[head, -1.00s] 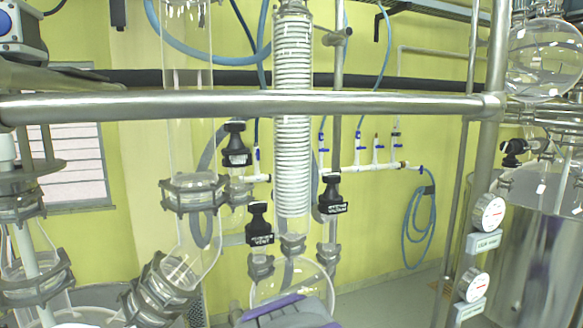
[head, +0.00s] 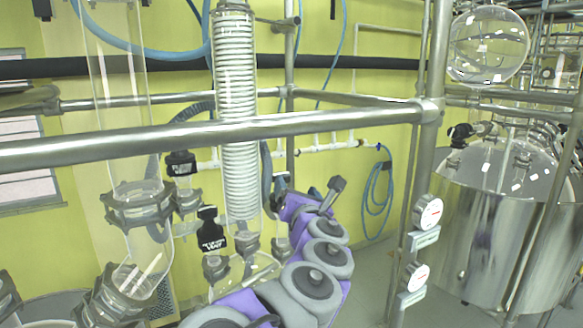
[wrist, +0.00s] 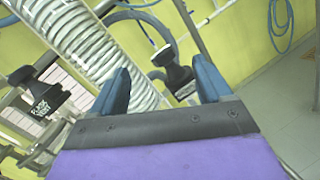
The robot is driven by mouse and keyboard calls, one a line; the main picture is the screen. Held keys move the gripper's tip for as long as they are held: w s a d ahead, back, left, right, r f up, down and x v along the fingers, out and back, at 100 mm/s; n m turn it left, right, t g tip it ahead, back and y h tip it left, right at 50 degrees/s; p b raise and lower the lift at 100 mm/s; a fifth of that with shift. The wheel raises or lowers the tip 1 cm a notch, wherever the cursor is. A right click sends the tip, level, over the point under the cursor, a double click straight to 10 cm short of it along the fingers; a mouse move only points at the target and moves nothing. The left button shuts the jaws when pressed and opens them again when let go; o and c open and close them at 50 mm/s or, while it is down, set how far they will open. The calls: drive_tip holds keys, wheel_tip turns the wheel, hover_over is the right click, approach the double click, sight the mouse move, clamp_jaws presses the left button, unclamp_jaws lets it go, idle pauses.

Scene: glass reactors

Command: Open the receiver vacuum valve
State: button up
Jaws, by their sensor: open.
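A black valve handle (wrist: 172,70) sits between and a little beyond my gripper's fingertips (wrist: 163,78) in the wrist view. In the head view this handle (head: 280,182) shows small at the arm's far end, right of the coiled glass condenser, partly hidden by my gripper. My gripper is open, with its two blue fingers apart and nothing between them held. I cannot tell whether a finger touches the handle. A second black handle, its label ending in "VENT" (head: 211,230), stands left of the condenser; it also shows in the wrist view (wrist: 38,95).
A steel rail (head: 250,128) crosses in front of the glassware. The coiled condenser (head: 237,110) stands close left of my arm. Another black valve (head: 181,163) is further left. Gauges (head: 428,212) and a steel vessel (head: 480,230) are at right. Open floor lies between.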

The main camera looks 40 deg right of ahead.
drive_tip(key=a+n+y, duration=0.2)
drive_tip(key=n, duration=0.3)
drive_tip(key=n+p, duration=0.1)
drive_tip(key=p, duration=0.1)
approach(277, 172)
drive_tip(key=x, duration=0.5)
drive_tip(key=shift+y, duration=0.4)
drive_tip(key=w+d, duration=0.2)
drive_tip(key=w+d+f, duration=0.1)
drive_tip(key=w+d, duration=0.1)
drive_tip(key=shift+w+p, duration=0.1)
drive_tip(key=shift+p, duration=0.2)
drive_tip(key=shift+w+a+r, duration=0.1)
drive_tip(key=shift+w+a, duration=0.05)
drive_tip(key=shift+a, duration=0.25)
drive_tip(key=shift+w+a+r, duration=0.1)
drive_tip(key=shift+a, duration=0.3)
drive_tip(key=shift+d, duration=0.45)
drive_tip(key=c, duration=0.5)
drive_tip(key=shift+f, duration=0.1)
drive_tip(key=c, duration=0.5)
drive_tip(key=shift+o, duration=0.2)
drive_tip(key=shift+n+t+y, duration=0.3)
drive_tip(key=shift+n, duration=0.1)
